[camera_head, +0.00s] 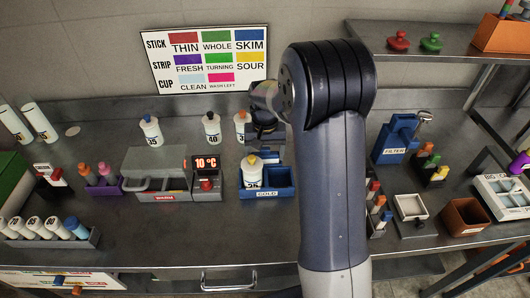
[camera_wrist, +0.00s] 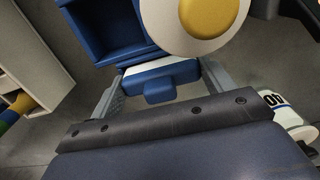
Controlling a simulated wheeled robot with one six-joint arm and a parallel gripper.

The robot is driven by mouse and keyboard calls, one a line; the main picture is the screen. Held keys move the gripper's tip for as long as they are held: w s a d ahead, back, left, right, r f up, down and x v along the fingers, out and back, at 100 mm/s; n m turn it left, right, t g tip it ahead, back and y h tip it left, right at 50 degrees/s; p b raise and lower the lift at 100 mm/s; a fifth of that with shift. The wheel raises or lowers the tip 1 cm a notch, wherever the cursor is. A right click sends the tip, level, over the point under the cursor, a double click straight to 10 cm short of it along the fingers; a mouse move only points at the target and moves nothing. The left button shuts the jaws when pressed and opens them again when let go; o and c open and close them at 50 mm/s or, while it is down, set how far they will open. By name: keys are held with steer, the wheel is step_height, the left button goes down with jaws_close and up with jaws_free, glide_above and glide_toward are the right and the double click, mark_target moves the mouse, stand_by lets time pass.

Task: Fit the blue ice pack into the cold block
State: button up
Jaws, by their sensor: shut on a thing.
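The blue ice pack (camera_wrist: 160,82), with a white band and a small blue tab, is between the two fingers of my gripper (camera_wrist: 162,92) in the wrist view. My gripper is shut on it. The cold block (camera_wrist: 112,28) is a blue box with open compartments, just beyond the pack. In the head view the cold block (camera_head: 266,194), labelled COLD, stands on the counter, and my gripper (camera_head: 268,145) is just above its back. A white bottle (camera_head: 252,175) with a yellow cap stands in its left part. I cannot tell whether the pack touches the block.
A grey unit reading 10 °C (camera_head: 206,178) stands left of the block. Several white bottles, including one marked 40 (camera_head: 212,130), stand behind. A blue FILTER holder (camera_head: 394,140) is at right. My arm hides the counter right of the block. The front counter is clear.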

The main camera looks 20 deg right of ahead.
mark_target(265, 148)
steer(key=shift+f, duration=0.1)
steer(key=o, duration=1.1)
steer(key=shift+c, duration=0.2)
step_height(265, 148, up, 12)
steer(key=shift+r, duration=0.1)
steer(key=shift+f, duration=4.25)
steer(key=shift+f, duration=0.1)
